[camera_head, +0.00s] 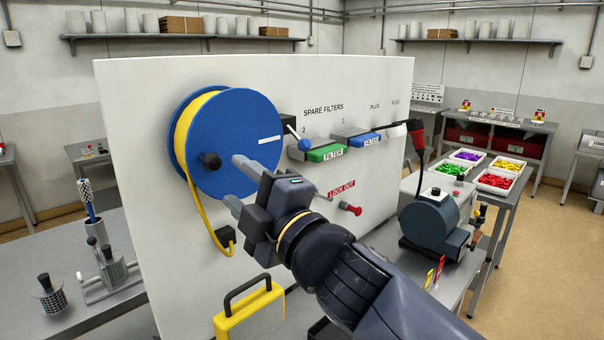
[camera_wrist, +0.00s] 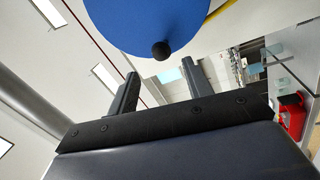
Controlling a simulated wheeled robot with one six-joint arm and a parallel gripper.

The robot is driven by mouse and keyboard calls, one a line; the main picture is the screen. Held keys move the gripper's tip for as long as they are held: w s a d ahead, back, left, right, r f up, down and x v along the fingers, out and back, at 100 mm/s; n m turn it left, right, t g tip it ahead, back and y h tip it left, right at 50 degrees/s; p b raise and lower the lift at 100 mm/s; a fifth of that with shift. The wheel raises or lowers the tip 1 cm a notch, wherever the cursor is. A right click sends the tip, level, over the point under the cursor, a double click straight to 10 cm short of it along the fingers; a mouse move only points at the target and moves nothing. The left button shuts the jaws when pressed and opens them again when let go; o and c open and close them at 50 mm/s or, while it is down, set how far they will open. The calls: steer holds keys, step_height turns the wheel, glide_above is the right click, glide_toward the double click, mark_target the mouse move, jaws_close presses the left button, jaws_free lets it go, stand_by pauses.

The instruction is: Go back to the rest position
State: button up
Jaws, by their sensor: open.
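My gripper (camera_head: 232,182) is open and empty in the head view, held in front of the white upright panel (camera_head: 130,130). Its fingers point left toward the lower part of a blue cable reel (camera_head: 235,125) with yellow cable and a dark knob (camera_head: 210,161). In the head view the fingers overlap the reel's lower right edge; I cannot tell whether they touch it. In the wrist view my gripper (camera_wrist: 158,92) shows two spread fingers with nothing between them, and the blue reel (camera_wrist: 150,20) and its knob (camera_wrist: 160,50) lie beyond the fingertips.
The panel bears a green filter (camera_head: 325,152), a blue filter (camera_head: 364,139), and a red lock-out knob (camera_head: 350,208). A yellow case (camera_head: 248,312) is below my gripper. A grey motor unit (camera_head: 435,220) stands right of my arm. Trays of coloured parts (camera_head: 495,181) are farther right.

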mark_target(214, 171)
steer(key=x, duration=0.8)
steer(key=shift+w+a, duration=0.3)
steer(key=shift+d, duration=0.1)
steer(key=v, duration=1)
steer(key=x, duration=1)
steer(key=shift+p, duration=0.3)
steer(key=shift+f+n+b, duration=0.45)
steer(key=shift+n, duration=0.05)
steer(key=shift+f+n, duration=0.15)
steer(key=shift+n, duration=0.45)
